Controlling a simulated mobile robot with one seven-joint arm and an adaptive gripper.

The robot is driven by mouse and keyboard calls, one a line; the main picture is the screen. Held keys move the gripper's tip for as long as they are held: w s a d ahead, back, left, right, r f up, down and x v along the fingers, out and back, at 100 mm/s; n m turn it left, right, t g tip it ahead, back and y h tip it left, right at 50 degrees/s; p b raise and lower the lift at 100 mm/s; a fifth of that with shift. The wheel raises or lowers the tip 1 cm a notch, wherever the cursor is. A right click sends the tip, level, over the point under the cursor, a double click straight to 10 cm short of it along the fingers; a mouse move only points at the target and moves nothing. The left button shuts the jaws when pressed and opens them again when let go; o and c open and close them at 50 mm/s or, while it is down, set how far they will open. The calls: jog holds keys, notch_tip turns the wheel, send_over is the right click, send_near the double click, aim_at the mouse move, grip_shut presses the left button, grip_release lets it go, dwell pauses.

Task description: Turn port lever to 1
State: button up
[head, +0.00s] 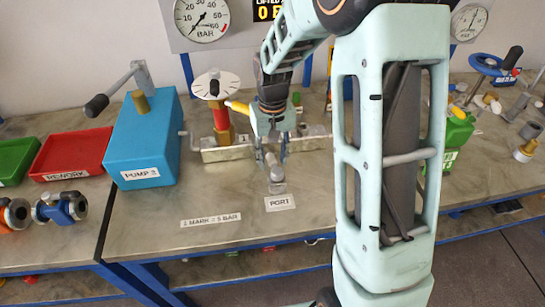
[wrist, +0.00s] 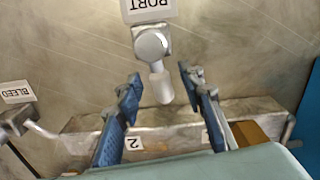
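The port lever has a round metal hub (wrist: 151,45) and a pale handle (wrist: 162,87), seen in the wrist view just inside the PORT label (wrist: 150,8). The handle points away from that label toward a metal block. In the head view the lever hub (head: 277,187) is behind the PORT label (head: 280,203). My gripper (wrist: 160,82) is open, with one blue-grey finger on each side of the handle and gaps visible. It also shows in the head view (head: 271,158). A plate marked 2 (wrist: 135,144) is on the block; a plate marked 1 (head: 216,138) shows in the head view.
A blue PUMP 3 box (head: 145,140) with a crank stands left. A red-and-yellow post with a dial (head: 216,85) is close beside my gripper. In the wrist view a BLEED label (wrist: 17,92) and metal fitting are at left. The front bench surface is mostly clear.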

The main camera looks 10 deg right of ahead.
aim_at(272, 160)
notch_tip(272, 160, up, 12)
dwell(0.6)
